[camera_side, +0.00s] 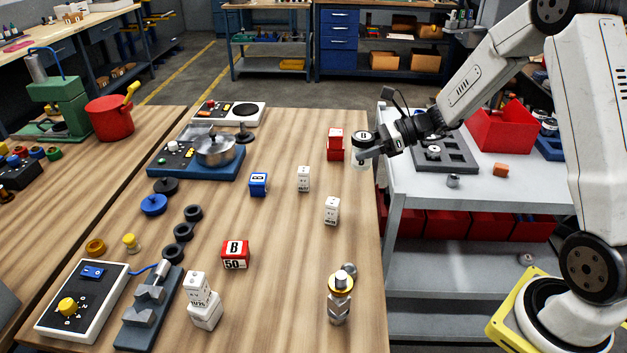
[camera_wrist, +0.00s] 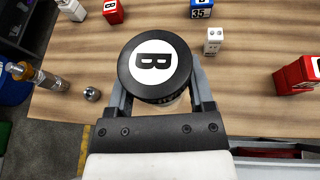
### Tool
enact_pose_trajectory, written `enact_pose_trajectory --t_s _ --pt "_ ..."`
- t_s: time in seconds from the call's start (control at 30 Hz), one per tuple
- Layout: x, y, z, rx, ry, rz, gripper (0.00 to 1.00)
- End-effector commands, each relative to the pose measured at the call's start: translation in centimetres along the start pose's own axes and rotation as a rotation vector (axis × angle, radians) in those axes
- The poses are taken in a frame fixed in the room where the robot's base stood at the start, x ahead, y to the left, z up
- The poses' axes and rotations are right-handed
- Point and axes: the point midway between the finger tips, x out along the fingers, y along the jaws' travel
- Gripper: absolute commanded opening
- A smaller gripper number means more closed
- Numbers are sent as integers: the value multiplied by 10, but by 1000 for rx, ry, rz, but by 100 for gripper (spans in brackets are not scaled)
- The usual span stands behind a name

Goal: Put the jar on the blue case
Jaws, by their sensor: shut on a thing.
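The jar (camera_side: 361,140) has a black lid with a white round label marked B. My gripper (camera_side: 366,153) is shut on it and holds it upright near the right edge of the wooden table, behind and right of the white boxes. In the wrist view the jar's lid (camera_wrist: 155,68) sits between the fingers of my gripper (camera_wrist: 158,92) and hides most of its body. The blue case (camera_side: 258,184) is a small blue and white block on the table, left of the jar. It also shows at the top of the wrist view (camera_wrist: 201,8). Its top looks clear.
A red case (camera_side: 335,145) stands close left of the jar. Two white boxes (camera_side: 303,178) (camera_side: 331,210) stand between the jar and the table's front. Another red case (camera_side: 235,254), a metal fitting (camera_side: 340,294) and a pot (camera_side: 214,150) are also on the table.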

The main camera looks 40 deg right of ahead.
Motion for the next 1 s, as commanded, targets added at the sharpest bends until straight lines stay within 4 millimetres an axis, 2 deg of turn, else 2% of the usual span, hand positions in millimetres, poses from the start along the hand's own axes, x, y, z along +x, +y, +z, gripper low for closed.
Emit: enact_pose_trajectory --t_s 0.03,0.3,0.5,0.7,1.0 --pt "13 -1 9 4 -1 -18 5" --pt "71 -6 52 66 -6 -165 5" --pt "104 1 77 104 -9 -256 5" --pt "122 8 89 127 -9 -310 5" --pt "128 11 93 134 -10 -331 5"
